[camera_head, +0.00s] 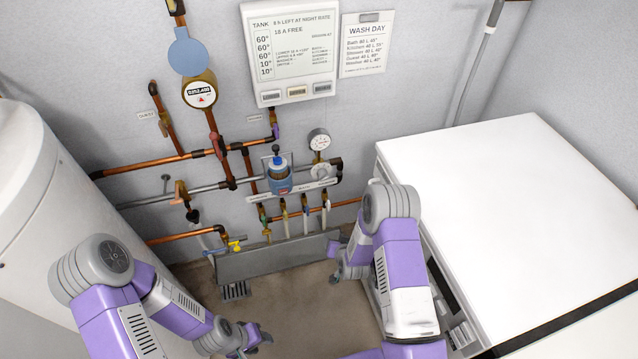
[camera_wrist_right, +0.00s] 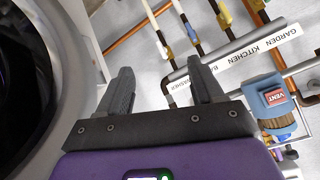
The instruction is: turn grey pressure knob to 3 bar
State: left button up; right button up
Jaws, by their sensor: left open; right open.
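The grey pressure knob (camera_head: 321,171) sits on the pipework at the wall, just below a round white pressure gauge (camera_head: 319,140). The gauge's needle and the knob's marks are too small to read. My right gripper (camera_head: 337,262) is low in front of the wall, below the knob and apart from it. In the right wrist view its two fingers (camera_wrist_right: 160,82) are spread with nothing between them. My left gripper (camera_head: 262,338) is open at the bottom of the head view, over the floor and far from the knob. I cannot make out the knob in the wrist view.
A labelled manifold (camera_head: 290,192) with several small taps runs below. A white appliance (camera_head: 500,190) fills the right, a white tank (camera_head: 40,190) the left. A grey trough (camera_head: 275,260) lies below.

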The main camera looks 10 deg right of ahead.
aim_at(324, 179)
pick_arm(q)
notch_tip(324, 179, down, 7)
jog(key=b, duration=0.5)
jog(key=shift+r, duration=0.2)
pick_arm(e)
jog(key=shift+w+d+r+n+t, duration=0.2)
jog(key=shift+w+r+t, duration=1.15)
jog(key=shift+w, duration=2.25)
jog(key=shift+w+d+r+n+t, duration=0.2)
jog(key=shift+w+r+t, duration=1.15)
jog(key=shift+w, duration=2.25)
jog(key=shift+w+d+r+n+t, duration=0.15)
jog(key=shift+w+r+t, duration=1.2)
jog(key=shift+w, duration=2.25)
jog(key=c, duration=1)
